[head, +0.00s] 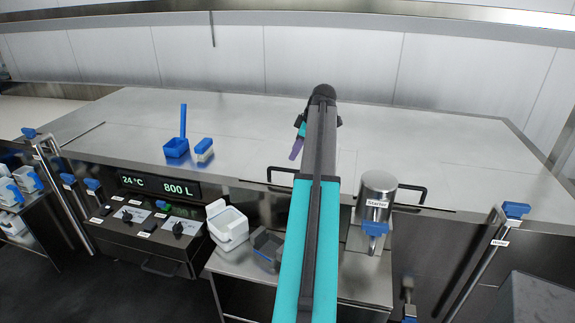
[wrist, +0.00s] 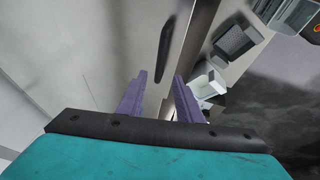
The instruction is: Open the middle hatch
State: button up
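The steel vat top has faint panel seams, and the middle hatch (head: 262,150) appears to be the panel around and behind my arm. Dark handle parts show at its front edge, left (head: 280,169) and right (head: 408,187) of my arm. My arm hides the stretch between, so I cannot tell whether they join. The wrist view shows a dark bar handle (wrist: 165,50) on the steel surface, ahead of the fingers. My gripper (wrist: 160,95) has purple fingers, spread apart with nothing between them. In the head view my gripper (head: 297,148) is over the panel, behind the handle line. The hatch looks closed.
A blue scoop (head: 176,146) and a blue-white brush (head: 204,149) lie on the top at left. A steel starter canister (head: 376,200) and white containers (head: 228,226) stand on the front shelf. The right part of the top is clear.

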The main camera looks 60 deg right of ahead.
aim_at(286, 169)
jog(key=shift+p+x, duration=1.15)
jog(key=shift+x, duration=3.65)
grip_shut()
